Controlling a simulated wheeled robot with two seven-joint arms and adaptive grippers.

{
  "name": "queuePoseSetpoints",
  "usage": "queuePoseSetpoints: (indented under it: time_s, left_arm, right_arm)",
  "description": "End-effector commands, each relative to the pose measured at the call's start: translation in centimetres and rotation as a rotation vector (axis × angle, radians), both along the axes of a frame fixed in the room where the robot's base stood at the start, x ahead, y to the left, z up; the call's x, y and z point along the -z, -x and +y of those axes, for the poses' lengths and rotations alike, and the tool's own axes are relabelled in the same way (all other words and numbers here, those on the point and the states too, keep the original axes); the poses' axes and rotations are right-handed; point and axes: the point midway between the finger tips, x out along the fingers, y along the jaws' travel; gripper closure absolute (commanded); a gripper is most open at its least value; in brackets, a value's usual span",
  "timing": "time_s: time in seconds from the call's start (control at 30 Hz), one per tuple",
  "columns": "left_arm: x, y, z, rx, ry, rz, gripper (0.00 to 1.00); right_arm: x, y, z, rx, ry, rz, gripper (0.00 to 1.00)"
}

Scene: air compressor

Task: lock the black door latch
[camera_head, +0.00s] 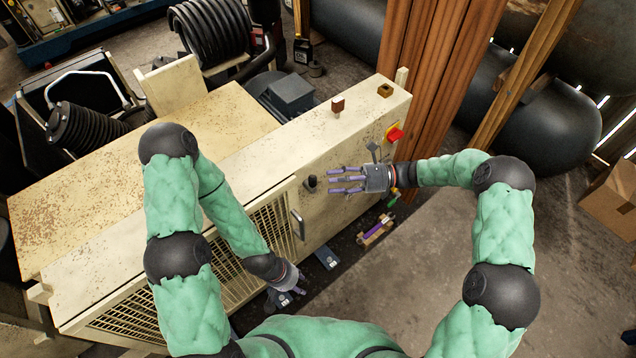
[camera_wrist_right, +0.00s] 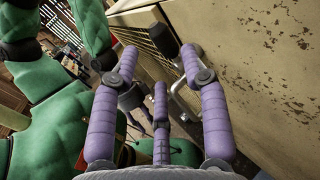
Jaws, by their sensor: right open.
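The black door latch (camera_head: 311,183) is a small dark knob-like part on the front of the cream compressor cabinet (camera_head: 345,130), beside the slatted door (camera_head: 240,265). The latch also shows in the right wrist view (camera_wrist_right: 157,40), just beyond the fingertips. My right gripper (camera_head: 334,179) is open and empty, its purple fingers pointing left at the latch with a small gap. In its wrist view the spread fingers (camera_wrist_right: 160,66) frame the latch and a metal handle behind. I cannot tell how the latch is turned. My left gripper (camera_head: 290,298) hangs low before the slatted door, apart from the latch.
A metal door handle (camera_head: 297,223) sits left of the latch. A red switch (camera_head: 395,134) is on the cabinet's right end. Small items, including a purple-handled one (camera_head: 376,229), lie on the floor below my right gripper. The floor to the right is mostly clear.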

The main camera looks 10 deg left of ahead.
Motion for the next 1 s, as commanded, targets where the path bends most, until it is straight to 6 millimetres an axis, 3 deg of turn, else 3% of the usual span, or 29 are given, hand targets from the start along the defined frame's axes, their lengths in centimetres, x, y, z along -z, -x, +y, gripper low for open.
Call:
queuePoseSetpoints:
  time_s: [0.3, 0.73, 0.77, 0.9, 1.0]
  left_arm:
    - [1.2, 0.0, 0.0, 0.0, 0.0, 0.0, 0.6]
    - [1.3, 0.0, 0.0, 0.0, 0.0, 0.0, 0.6]
    - [1.3, 0.0, 0.0, 0.0, 0.0, 0.0, 0.6]
    - [1.3, 0.0, 0.0, 0.0, 0.0, 0.0, 0.6]
    - [1.3, 0.0, 0.0, 0.0, 0.0, 0.0, 0.6]
  right_arm:
    - [0.1, 0.9, 4.4, -0.001, 0.001, -0.001, 0.55]
    - [0.0, 1.1, 5.3, 0.001, 0.001, -0.001, 0.55]
    - [0.0, 1.1, 5.3, 0.0, 0.001, -0.001, 0.6]
    - [0.0, 1.1, 5.3, 0.0, 0.001, -0.001, 1.0]
    - [0.0, 1.1, 5.2, 0.0, 0.001, -0.001, 1.0]
